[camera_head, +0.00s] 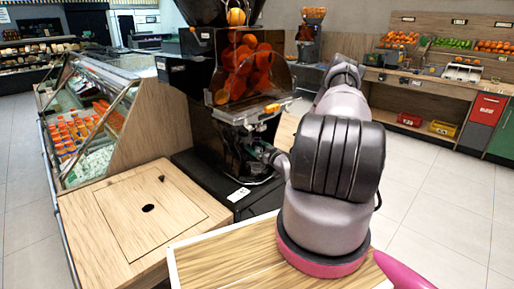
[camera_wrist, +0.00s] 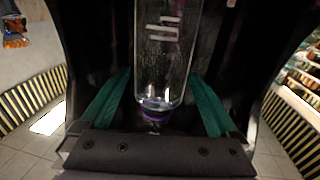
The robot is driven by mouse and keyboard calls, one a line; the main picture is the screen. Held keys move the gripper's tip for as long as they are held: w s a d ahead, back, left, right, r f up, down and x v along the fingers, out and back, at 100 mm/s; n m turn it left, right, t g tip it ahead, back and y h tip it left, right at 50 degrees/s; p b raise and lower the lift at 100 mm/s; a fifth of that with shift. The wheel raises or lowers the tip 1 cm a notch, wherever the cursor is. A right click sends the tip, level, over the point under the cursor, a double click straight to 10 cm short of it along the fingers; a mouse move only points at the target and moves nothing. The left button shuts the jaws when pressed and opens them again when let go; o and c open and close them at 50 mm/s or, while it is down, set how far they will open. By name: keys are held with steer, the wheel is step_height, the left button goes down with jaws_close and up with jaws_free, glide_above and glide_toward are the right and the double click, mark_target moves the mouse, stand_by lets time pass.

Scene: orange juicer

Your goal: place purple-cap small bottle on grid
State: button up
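A clear small bottle (camera_wrist: 165,55) with a purple cap end (camera_wrist: 155,112) fills the middle of the wrist view, its purple end toward the bottom of the picture. The green fingers of my gripper (camera_wrist: 160,80) lie along both sides of it and appear to press on it. In the head view, my gripper (camera_head: 268,155) is at the front of the black juicer (camera_head: 203,130), below its spout area. The bottle cannot be made out there. The grid is not clearly visible; my arm and the dark juicer body hide much of that area.
A wooden counter top (camera_head: 125,235) with a round hole is at the left, beside a glass display case (camera_head: 95,120). A wooden table top (camera_head: 225,265) is in front. Striped panels (camera_wrist: 30,105) show at both sides of the wrist view. Open tiled floor (camera_head: 440,205) lies at right.

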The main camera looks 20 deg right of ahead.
steer(key=shift+r, duration=0.15)
steer(key=s+d, duration=0.2)
steer(key=s, duration=0.9)
steer(key=shift+s+d, duration=0.15)
steer(key=shift+s, duration=0.25)
